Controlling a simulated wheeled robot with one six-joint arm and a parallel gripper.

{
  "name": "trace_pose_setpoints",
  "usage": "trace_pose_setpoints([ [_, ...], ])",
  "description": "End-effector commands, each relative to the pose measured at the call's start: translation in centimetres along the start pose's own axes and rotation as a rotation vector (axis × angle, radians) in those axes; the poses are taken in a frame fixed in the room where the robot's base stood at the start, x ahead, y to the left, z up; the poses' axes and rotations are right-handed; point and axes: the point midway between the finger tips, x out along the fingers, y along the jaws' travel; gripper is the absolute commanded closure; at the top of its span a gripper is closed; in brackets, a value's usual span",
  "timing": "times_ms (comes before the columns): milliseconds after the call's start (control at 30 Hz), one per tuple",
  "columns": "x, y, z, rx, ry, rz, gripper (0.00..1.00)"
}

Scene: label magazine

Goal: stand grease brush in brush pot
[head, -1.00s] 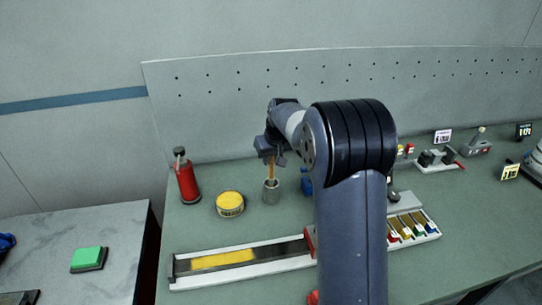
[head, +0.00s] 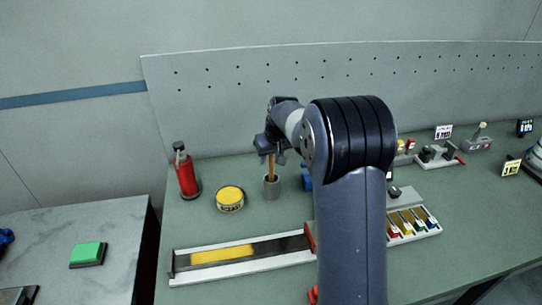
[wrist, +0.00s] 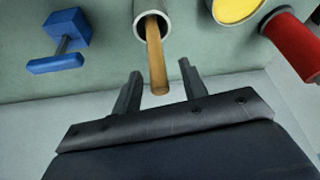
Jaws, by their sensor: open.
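The grease brush (head: 271,165) has a plain wooden handle and stands in the brush pot (head: 271,189), a small grey metal cup on the green bench. In the wrist view the brush handle (wrist: 156,55) rises out of the mouth of the pot (wrist: 138,20), leaning slightly; its bristle end is hidden inside. My gripper (head: 272,155) is just above the pot, around the top of the handle. In the wrist view my gripper (wrist: 160,82) has its fingers wide apart, one on each side of the handle, with gaps and no contact visible.
A yellow tin (head: 230,198) and a red bottle (head: 187,175) stand left of the pot. A blue block-shaped tool (wrist: 67,35) is close on the other side. A long tray with a yellow strip (head: 240,262) lies in front. A perforated panel (head: 230,90) rises behind.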

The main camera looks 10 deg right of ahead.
Motion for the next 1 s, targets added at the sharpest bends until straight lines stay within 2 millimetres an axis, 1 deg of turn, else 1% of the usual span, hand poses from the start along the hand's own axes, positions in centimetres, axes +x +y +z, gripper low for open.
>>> trace_pose_setpoints([
  [133, -0.4, 0.0, 0.0, 0.000, 0.001, 0.000, 0.59],
  [267, -2.0, 0.0, 0.0, 0.000, 0.004, 0.001, 0.59],
  [500, -7.0, 0.0, -0.1, 0.000, 0.006, 0.002, 0.59],
  [600, -8.6, 0.0, 0.0, 0.000, 0.003, 0.001, 0.59],
  [700, -9.9, 0.0, 0.0, 0.000, 0.002, 0.001, 0.59],
  [833, -10.7, 0.0, 0.0, 0.000, 0.001, 0.000, 0.59],
  [1000, -10.8, 0.0, 0.0, 0.000, -0.001, 0.000, 0.59],
])
